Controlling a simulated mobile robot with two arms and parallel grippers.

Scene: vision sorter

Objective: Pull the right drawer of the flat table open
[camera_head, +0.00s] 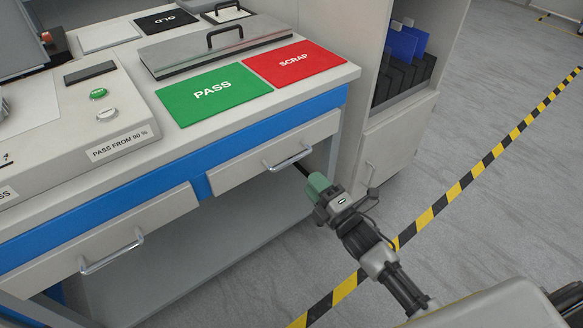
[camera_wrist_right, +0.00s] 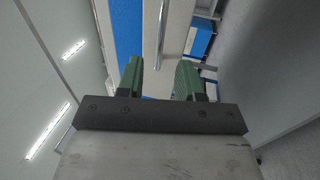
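The right drawer (camera_head: 240,172) of the flat table has a pale front under the blue rail and looks closed. Its silver bar handle (camera_head: 288,161) runs along the front. A silver bar (camera_wrist_right: 160,35), seemingly the handle, lies ahead, in line with the gap. Contact with it cannot be seen. My left gripper is not in view.
The left drawer (camera_head: 115,240) has its own handle (camera_head: 112,254). On the tabletop are the green PASS mat (camera_head: 190,105), the red SCRAP mat (camera_head: 320,70) and a flat grey lid (camera_head: 190,55). A cabinet (camera_head: 392,145) stands right of the table. Open floor lies in front.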

